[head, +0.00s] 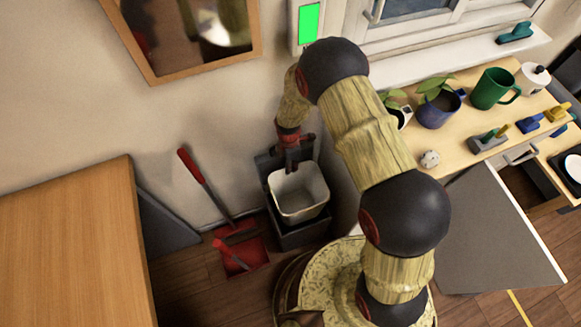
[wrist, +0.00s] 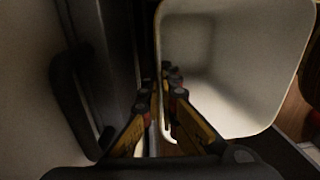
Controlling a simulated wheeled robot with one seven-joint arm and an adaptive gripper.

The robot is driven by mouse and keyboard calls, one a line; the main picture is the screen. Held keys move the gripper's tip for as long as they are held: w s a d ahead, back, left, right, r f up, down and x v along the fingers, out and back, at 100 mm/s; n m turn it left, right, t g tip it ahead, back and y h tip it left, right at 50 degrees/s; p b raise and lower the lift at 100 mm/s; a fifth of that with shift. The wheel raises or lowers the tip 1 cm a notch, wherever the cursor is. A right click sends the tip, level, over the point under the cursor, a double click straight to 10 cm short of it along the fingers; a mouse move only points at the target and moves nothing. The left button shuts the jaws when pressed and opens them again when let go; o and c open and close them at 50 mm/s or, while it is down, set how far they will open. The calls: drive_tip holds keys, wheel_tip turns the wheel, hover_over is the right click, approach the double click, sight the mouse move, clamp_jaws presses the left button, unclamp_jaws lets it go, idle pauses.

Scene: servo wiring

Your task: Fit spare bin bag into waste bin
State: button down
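The waste bin (head: 301,236) is a dark grey box on the floor by the wall, with its dark lid raised behind it. A white inner bucket (head: 299,206) shows above the bin's opening and looks empty; how far it stands out of the bin is hard to tell. My gripper (head: 292,168) is at the bucket's back rim. In the wrist view, the fingers (wrist: 170,78) close together on either side of the white bucket wall (wrist: 225,125), pinching its rim. A thin white hooked piece shows between the fingers. I see no spare bin bag.
A wooden cabinet (head: 75,240) stands farther left. At right, a worktop (head: 455,145) holds plants, a green mug and small tools. A grey panel (head: 495,240) stands beside an open drawer.

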drive_tip(key=shift+r+p, duration=1.05)
drive_tip(key=shift+r, duration=0.55)
idle(0.9)
